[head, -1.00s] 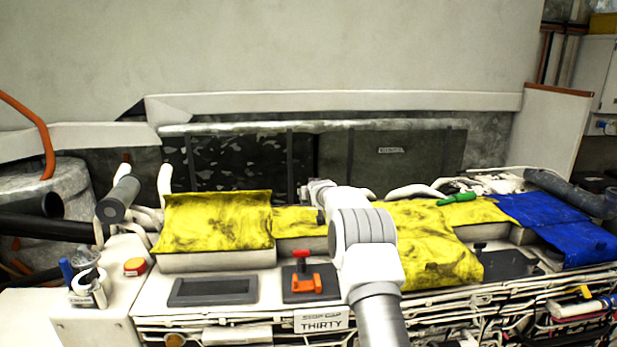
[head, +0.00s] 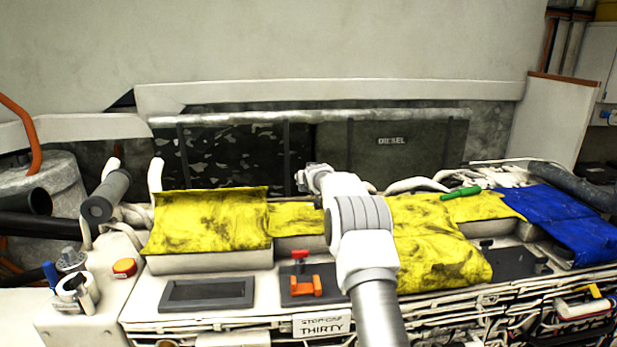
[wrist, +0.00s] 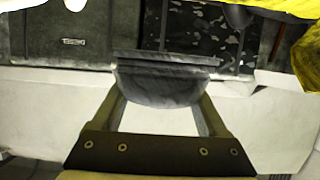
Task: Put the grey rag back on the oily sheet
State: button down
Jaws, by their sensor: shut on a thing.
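My gripper (wrist: 160,97) is shut on the grey rag (wrist: 165,84), a dark grey cloth that hangs between its two fingers in the wrist view. In the head view my arm covers most of the gripper, and I cannot make out the rag there. Yellow sheeting with dark oily stains lies over the machine in the head view: a left part (head: 210,222), a narrow middle part (head: 295,217) and a right part (head: 440,258). In the wrist view a yellow edge (wrist: 308,60) shows at the upper right, apart from the rag.
A blue sheet (head: 565,222) lies at the right, and a green tool (head: 461,193) rests near the yellow sheeting. A red-handled orange valve (head: 304,285) stands in front. Behind are a camouflage panel (head: 225,155) and a dark panel marked DIESEL (head: 390,155). Pipes (head: 105,195) rise at the left.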

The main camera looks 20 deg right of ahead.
aim_at(309, 220)
jog(key=shift+f+b, duration=0.1)
jog(key=shift+b, duration=0.35)
jog(key=shift+f+b, duration=5.35)
jog(key=shift+f, duration=1.3)
jog(key=shift+f, duration=0.2)
grip_release()
jog(key=b+v, duration=0.1)
jog(key=v, duration=1.6)
jog(key=shift+s+r+b, duration=0.2)
jog(key=shift+r+b, duration=0.05)
jog(key=shift+b, duration=0.15)
